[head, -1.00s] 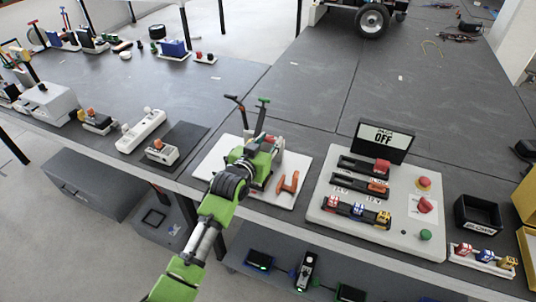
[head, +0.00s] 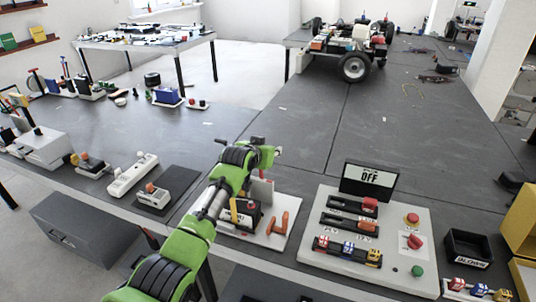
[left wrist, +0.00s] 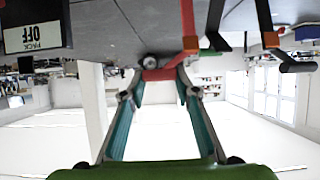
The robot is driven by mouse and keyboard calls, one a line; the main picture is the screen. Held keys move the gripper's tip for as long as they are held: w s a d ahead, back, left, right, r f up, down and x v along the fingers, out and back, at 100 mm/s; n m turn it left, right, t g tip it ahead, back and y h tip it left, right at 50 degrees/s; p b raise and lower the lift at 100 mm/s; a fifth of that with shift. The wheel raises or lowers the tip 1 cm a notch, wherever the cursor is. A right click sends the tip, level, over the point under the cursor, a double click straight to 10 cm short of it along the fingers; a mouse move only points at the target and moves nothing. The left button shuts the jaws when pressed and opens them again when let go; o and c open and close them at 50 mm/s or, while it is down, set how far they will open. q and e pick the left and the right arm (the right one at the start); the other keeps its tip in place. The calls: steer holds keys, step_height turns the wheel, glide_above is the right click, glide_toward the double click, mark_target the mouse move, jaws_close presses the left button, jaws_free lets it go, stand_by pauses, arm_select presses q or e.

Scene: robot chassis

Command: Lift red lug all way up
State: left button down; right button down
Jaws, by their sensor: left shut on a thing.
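My left gripper (head: 264,155) is above the white lever board (head: 292,236) in the head view. In the left wrist view, which is upside down, its two teal-lined fingers (left wrist: 160,85) are shut on a red lug (left wrist: 158,73). The lug spans the gap between the fingertips. My right gripper is not in view.
An orange handle (head: 278,222) stands on the board's right side. To the right are a control panel (head: 318,262) with a sign reading OFF (head: 369,180) and a black bin (head: 468,248). The bench behind the board is mostly clear.

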arm_select(q)
steer(key=shift+w+d+r, duration=0.1)
steer(key=shift+w+r, duration=0.2)
steer(key=shift+r, duration=0.55)
steer(key=c, duration=1.7)
jaws_free()
steer(key=shift+o, duration=0.7)
steer(key=shift+w+d+f, duration=0.2)
steer(key=shift+w+f, duration=0.1)
steer(key=shift+f, duration=0.25)
steer(key=v, duration=1.2)
steer(key=shift+r, duration=0.15)
steer(key=shift+w, duration=0.15)
